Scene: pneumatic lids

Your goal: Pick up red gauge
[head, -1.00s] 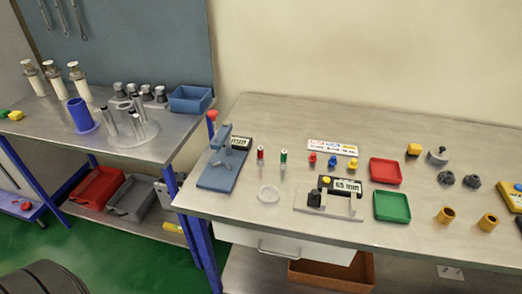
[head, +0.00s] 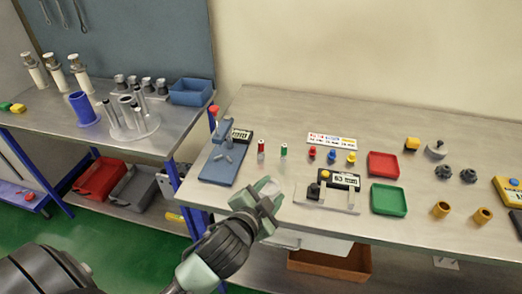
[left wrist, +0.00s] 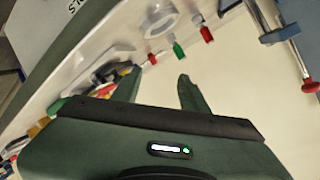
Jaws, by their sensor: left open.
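The red gauge (head: 261,149), a small upright red cylinder with a pale top, stands on the metal workbench (head: 330,115). It stands to the left of a similar green gauge (head: 284,150). In the left wrist view the red gauge (left wrist: 207,33) is near the top, beside the green one (left wrist: 178,50). My right gripper is not in view.
A blue press-like stand (head: 221,168) is left of the gauges. A display fixture (head: 325,197) and red (head: 383,165) and green (head: 388,199) trays are to the right. A round clear dish (left wrist: 158,22) shows in the left wrist view. The bench behind the gauges is clear.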

